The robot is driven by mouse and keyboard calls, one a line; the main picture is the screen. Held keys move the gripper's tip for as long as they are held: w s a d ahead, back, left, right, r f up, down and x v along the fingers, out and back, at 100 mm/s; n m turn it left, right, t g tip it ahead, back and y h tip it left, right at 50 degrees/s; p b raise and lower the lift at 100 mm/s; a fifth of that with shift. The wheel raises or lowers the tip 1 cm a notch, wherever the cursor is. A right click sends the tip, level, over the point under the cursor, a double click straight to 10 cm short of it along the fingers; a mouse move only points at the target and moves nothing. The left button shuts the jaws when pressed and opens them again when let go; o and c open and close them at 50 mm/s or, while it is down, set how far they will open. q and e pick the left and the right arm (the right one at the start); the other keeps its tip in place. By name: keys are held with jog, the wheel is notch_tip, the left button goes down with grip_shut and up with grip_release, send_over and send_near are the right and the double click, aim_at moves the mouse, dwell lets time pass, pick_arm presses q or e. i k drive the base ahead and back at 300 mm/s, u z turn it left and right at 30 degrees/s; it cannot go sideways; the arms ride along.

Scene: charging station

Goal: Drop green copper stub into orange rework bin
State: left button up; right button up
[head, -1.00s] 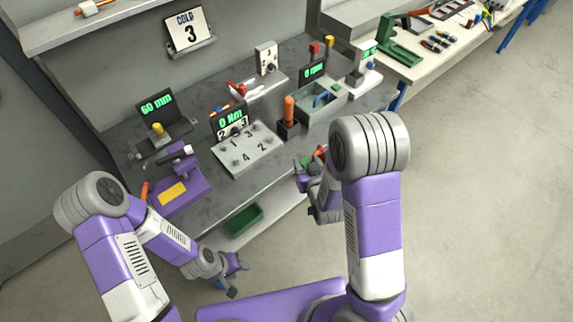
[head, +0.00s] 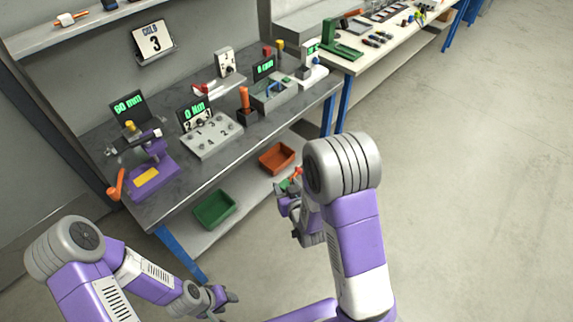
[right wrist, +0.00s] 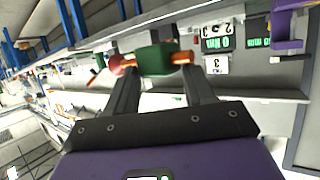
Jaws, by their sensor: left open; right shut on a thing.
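The green copper stub (right wrist: 155,60), a green block with copper ends, is clamped between the fingertips of my right gripper (right wrist: 157,72) in the right wrist view. In the head view my right gripper (head: 288,190) is small and partly hidden by my own arm; green and red bits show at its tip. The orange rework bin (head: 277,158) stands on the lower shelf under the bench, just beyond and slightly left of that gripper in the picture. It looks empty. My left gripper (head: 226,297) is open and empty, low in front of the bench.
A green bin (head: 214,209) stands left of the orange one on the same lower shelf (head: 240,207). The bench top (head: 175,198) above carries a purple fixture (head: 150,178), a numbered plate (head: 212,138) and displays. The bench edge overhangs the shelf. Floor at right is clear.

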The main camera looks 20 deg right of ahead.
aim_at(281, 160)
jog(key=z, duration=0.55)
jog(key=i, duration=0.5)
jog(key=u, duration=3.8)
jog(key=k, duration=2.1)
jog(key=z, duration=1.85)
